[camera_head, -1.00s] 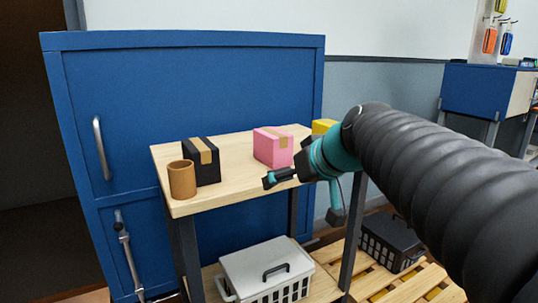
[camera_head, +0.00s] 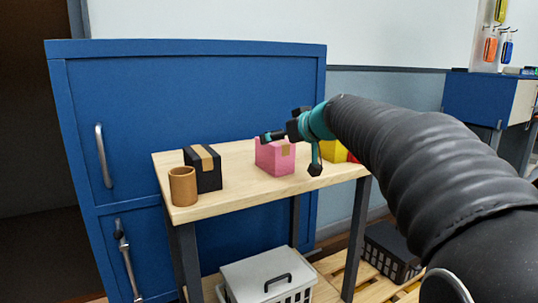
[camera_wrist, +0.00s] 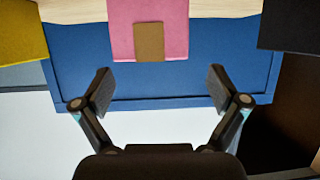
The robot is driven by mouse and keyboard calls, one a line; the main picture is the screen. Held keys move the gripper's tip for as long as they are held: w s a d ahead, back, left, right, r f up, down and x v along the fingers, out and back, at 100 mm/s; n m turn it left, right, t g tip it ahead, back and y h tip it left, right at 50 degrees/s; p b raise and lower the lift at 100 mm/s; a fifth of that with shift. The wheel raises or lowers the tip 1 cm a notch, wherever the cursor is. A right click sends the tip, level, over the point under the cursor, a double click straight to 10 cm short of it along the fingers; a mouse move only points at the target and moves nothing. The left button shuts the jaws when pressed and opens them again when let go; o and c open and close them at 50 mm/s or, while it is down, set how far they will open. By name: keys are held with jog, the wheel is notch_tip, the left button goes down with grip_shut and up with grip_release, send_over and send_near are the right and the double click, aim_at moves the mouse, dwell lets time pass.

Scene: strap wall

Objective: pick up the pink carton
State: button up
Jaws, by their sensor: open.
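The pink carton (camera_head: 275,164) with a tan tape strip stands upright on the wooden table (camera_head: 225,193), towards its right half. My gripper (camera_head: 289,153) is close to the carton, at its upper right, and hides part of its top. In the wrist view the pink carton (camera_wrist: 176,25) is at the top centre, cut off by the edge. My gripper (camera_wrist: 160,85) is open there, its two fingers spread and empty. The carton appears beyond the fingertips, not between them.
A black box (camera_head: 203,177) and a brown cup (camera_head: 183,187) stand at the table's left. A yellow box (camera_head: 331,149), partly hidden by my arm, is right of the carton. A blue cabinet (camera_head: 200,90) stands behind. A white crate (camera_head: 255,270) sits below.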

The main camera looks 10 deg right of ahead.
jog(key=shift+d+p+x, duration=0.15)
jog(key=shift+p+x, duration=0.05)
jog(key=shift+x, duration=1.15)
jog(key=shift+d+p+x, duration=0.15)
jog(key=shift+x, duration=1.2)
jog(key=shift+f, duration=0.1)
jog(key=c, duration=1.4)
jog(key=shift+c, duration=0.5)
